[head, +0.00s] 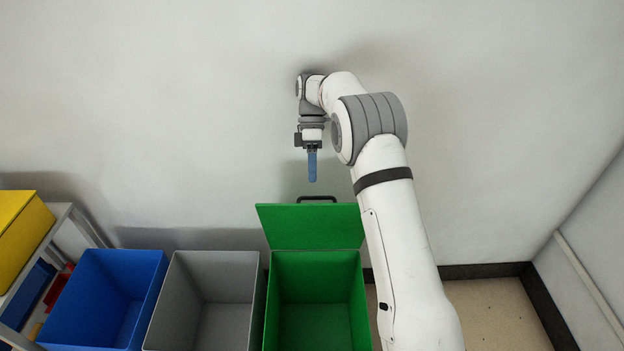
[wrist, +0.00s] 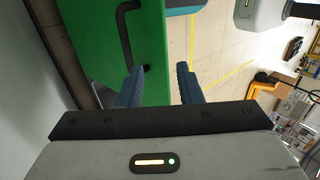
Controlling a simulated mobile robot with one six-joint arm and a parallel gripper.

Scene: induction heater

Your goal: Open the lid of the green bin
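The green bin (head: 315,305) stands on the floor by the wall, and its inside shows in the head view. Its green lid (head: 310,227) is raised at the back and stands open, with a black handle (head: 317,198) on its upper edge. The lid also fills the upper left of the wrist view (wrist: 95,30), with the handle (wrist: 126,35) beyond the fingers. My gripper (head: 312,180) hangs above the lid, pointing down. In the wrist view my gripper (wrist: 158,88) has its two blue fingers apart with nothing between them, clear of the handle.
A grey open bin (head: 215,300) and a blue open bin (head: 110,295) stand to the left of the green one. A shelf with a yellow box (head: 20,235) is at the far left. Floor (head: 495,310) is bare at the right.

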